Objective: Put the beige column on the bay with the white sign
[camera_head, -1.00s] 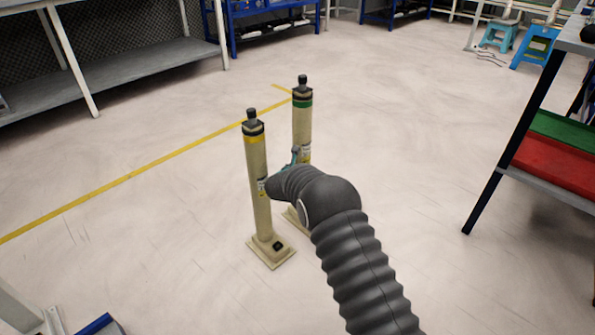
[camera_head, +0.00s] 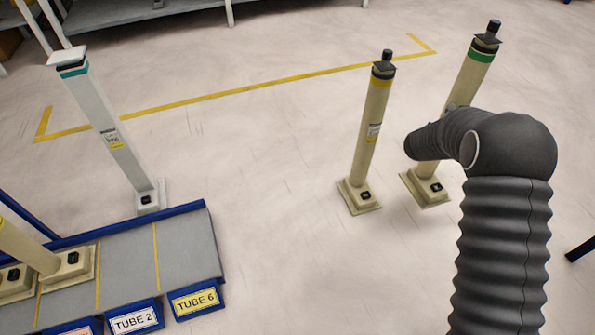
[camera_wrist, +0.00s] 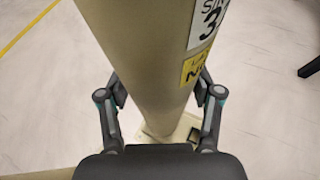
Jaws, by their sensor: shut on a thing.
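A beige column with a green band (camera_head: 472,72) stands upright at the right in the head view, partly hidden by my arm. My gripper (camera_wrist: 160,105) is shut around its shaft; in the wrist view the shaft (camera_wrist: 145,50) fills the middle between the fingers. I cannot tell whether its base touches the floor. A second beige column with a yellow band (camera_head: 368,135) stands to its left, apart from it. The bay with the white sign (camera_head: 130,268) is at lower left, its sign (camera_head: 133,319) reading TUBE 2. No column shows in its visible part.
The bay to its right has a yellow TUBE 6 sign (camera_head: 195,299) and looks empty. Beige columns (camera_head: 68,262) stand in bays at the left edge. A white column (camera_head: 112,140) stands at the rack's back. Floor between the rack and the columns is clear.

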